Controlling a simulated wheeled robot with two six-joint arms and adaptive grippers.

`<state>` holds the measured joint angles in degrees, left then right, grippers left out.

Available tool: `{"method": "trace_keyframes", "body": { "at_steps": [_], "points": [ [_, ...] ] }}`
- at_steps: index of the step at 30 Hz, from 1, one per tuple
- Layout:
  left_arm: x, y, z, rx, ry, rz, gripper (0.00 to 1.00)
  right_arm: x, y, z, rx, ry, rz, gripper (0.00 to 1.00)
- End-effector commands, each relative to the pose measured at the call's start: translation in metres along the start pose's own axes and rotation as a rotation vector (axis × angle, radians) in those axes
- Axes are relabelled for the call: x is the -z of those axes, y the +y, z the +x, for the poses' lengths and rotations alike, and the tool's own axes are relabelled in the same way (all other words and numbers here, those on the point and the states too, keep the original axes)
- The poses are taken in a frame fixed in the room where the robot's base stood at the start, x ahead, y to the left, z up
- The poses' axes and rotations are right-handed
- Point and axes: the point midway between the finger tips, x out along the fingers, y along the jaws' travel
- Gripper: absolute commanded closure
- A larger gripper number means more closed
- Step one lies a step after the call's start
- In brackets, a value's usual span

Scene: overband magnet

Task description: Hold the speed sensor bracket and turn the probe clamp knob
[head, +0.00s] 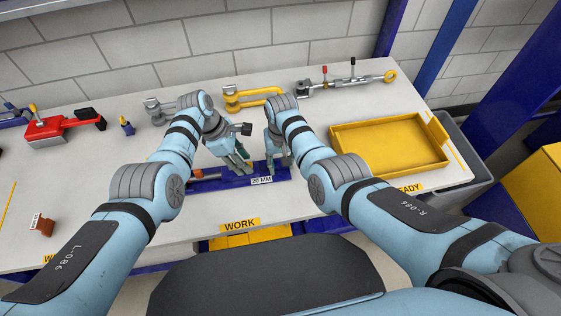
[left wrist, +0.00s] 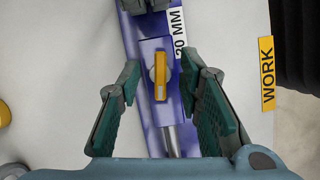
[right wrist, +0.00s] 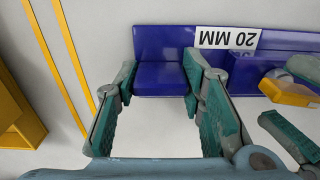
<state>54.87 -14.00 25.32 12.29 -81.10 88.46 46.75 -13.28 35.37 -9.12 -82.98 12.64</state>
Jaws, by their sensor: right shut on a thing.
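The speed sensor bracket (head: 215,184) is a long blue piece with a 20 MM label, lying on the white table in the head view. Its block-shaped end (right wrist: 160,75) sits between the fingers of my right gripper (right wrist: 160,78), which is shut on it. The probe clamp knob (left wrist: 159,78) is a yellow bar on the bracket, with a metal rod (left wrist: 172,140) beside it. My left gripper (left wrist: 159,72) is open, with its fingers on either side of the knob and gaps visible. The knob is largely hidden by my left fingers in the head view.
An empty yellow tray (head: 390,142) stands to the right by the READY label. A small brown part (head: 42,225) is at far left.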

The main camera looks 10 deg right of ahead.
Motion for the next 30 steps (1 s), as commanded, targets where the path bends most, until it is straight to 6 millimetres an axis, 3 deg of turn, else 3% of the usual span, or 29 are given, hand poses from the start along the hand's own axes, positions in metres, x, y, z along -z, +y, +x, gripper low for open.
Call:
{"method": "trace_keyframes", "body": {
  "at_steps": [3,9,15,23,30],
  "points": [
    [0.001,-0.001,-0.017,-0.005,0.001,-0.001,0.67,0.0,0.001,0.001,-0.001,0.0,0.0,1.0],
    [0.002,-0.001,-0.079,-0.005,0.003,-0.001,0.67,0.0,0.0,0.0,-0.001,0.0,0.0,1.0],
    [0.001,-0.002,-0.108,0.0,0.001,-0.001,0.67,0.0,0.0,0.0,-0.001,0.0,-0.001,1.0],
    [0.001,-0.002,-0.111,0.0,0.001,-0.001,0.71,0.0,0.0,0.0,-0.001,0.0,-0.001,1.0],
    [-0.006,-0.002,-0.076,0.002,0.001,0.0,0.72,0.0,0.0,0.0,-0.001,0.0,-0.001,1.0]
  ]
}}
